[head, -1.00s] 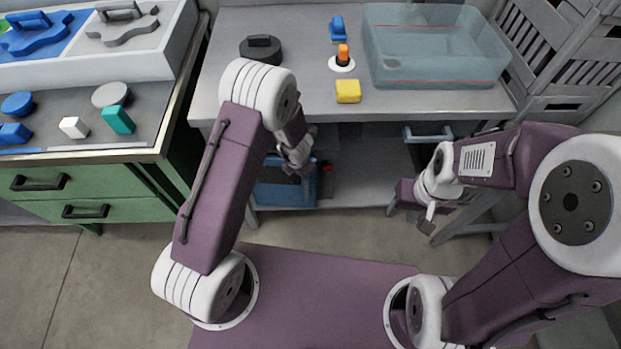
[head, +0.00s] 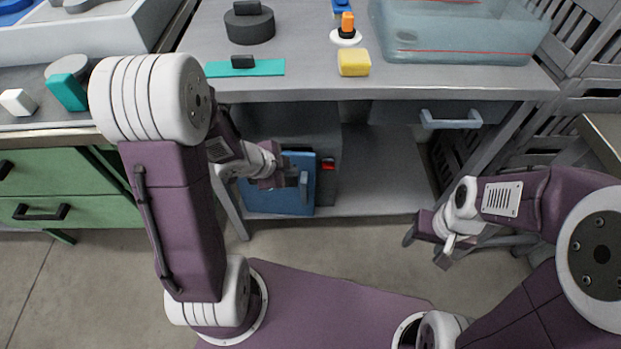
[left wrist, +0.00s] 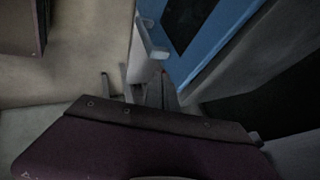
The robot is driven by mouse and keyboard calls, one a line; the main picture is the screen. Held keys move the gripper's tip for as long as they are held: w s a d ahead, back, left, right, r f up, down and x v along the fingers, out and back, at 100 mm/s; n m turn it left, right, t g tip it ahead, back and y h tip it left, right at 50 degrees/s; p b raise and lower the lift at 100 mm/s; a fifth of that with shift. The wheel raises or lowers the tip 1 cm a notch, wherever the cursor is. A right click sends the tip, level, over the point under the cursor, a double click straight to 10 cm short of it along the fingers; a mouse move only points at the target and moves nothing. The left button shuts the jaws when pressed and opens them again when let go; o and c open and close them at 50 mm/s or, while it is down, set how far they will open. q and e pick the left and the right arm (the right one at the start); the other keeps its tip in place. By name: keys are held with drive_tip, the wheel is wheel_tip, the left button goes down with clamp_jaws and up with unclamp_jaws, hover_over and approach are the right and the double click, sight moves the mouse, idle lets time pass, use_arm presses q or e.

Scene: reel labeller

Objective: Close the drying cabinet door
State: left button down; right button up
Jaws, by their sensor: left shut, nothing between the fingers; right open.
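The drying cabinet (head: 327,185) is a dark grey box on the shelf under the table. Its blue door (head: 262,200) is at its front, with a handle (head: 304,190) near the right edge. The angle does not show clearly how far the door stands ajar. My left gripper (head: 299,178) is shut and empty, in front of the door and close to the handle; I cannot tell if they touch. In the left wrist view the blue door (left wrist: 222,25) with a dark window is at the top. My right gripper (head: 425,248) is open and empty, right of the cabinet.
The table (head: 430,85) above carries a teal bar (head: 270,69), a yellow block (head: 353,62) and a clear bin (head: 460,30). A red switch (head: 328,164) is on the cabinet. The shelf (head: 385,195) right of the cabinet is clear. Green drawers (head: 85,190) stand left.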

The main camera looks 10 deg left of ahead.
sight(306, 163)
use_arm(q)
drive_tip(key=b+x, duration=0.6)
drive_tip(key=x, duration=0.2)
drive_tip(key=shift+w+d+f, duration=0.1)
drive_tip(key=shift+f, duration=0.3)
drive_tip(key=shift+w+d+f, duration=0.2)
drive_tip(key=shift+w+f, duration=0.2)
drive_tip(key=shift+w+r, duration=0.1)
drive_tip(key=shift+w, duration=0.2)
drive_tip(key=w, duration=0.1)
drive_tip(key=w+n+y, duration=0.1)
drive_tip(key=w, duration=0.1)
drive_tip(key=shift+a+n+t, duration=0.15)
drive_tip(key=shift+n+t, duration=0.15)
drive_tip(key=shift+r, duration=0.1)
